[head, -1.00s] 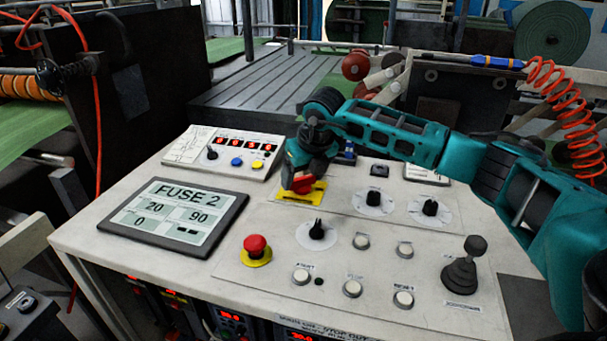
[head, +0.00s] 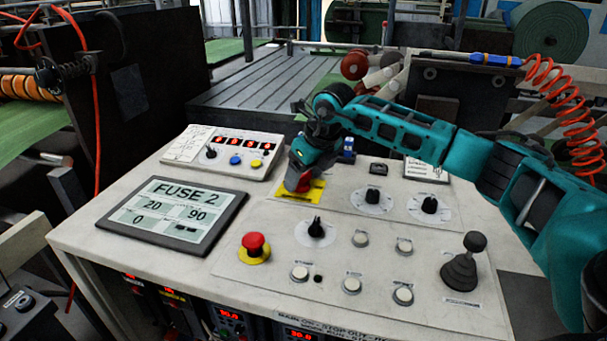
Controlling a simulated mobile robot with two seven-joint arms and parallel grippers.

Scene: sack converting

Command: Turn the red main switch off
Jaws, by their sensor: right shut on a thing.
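The red main switch (head: 304,185) sits on a yellow plate (head: 313,193) near the middle of the sloped control panel. My right gripper (head: 299,178) reaches down over it from the right and is shut on its red handle. The gripper hides much of the handle, so its exact angle is hard to tell. My left gripper is not in view.
A red mushroom button (head: 253,243) on a yellow ring stands in front. Black selector knobs (head: 372,195) and a joystick (head: 465,262) stand to the right. A screen (head: 174,213) reading FUSE 2 lies at left.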

